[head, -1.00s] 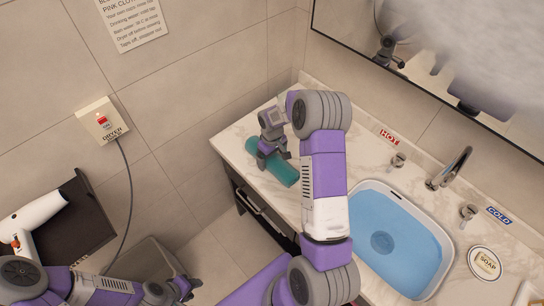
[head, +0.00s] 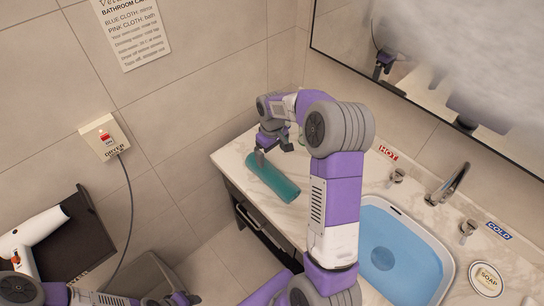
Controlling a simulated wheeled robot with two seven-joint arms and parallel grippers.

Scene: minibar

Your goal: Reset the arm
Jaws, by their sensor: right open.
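My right gripper (head: 260,157) is open above the far left part of the marble counter (head: 235,155). Its fingers are at the far end of a teal cylinder (head: 272,178) that lies on its side there. I cannot tell whether they touch it. My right arm reaches across the counter and hides part of it. My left gripper (head: 182,299) is at the bottom edge of the head view, low and away from the counter. It is too small and cut off to tell its opening.
A blue basin (head: 395,255) sits in the counter beside a faucet (head: 450,184) with HOT and COLD labels. A soap dish (head: 487,279) is at the right. A hair dryer (head: 30,228) lies on a dark shelf (head: 75,240) at the left. A mirror (head: 415,90) hangs behind.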

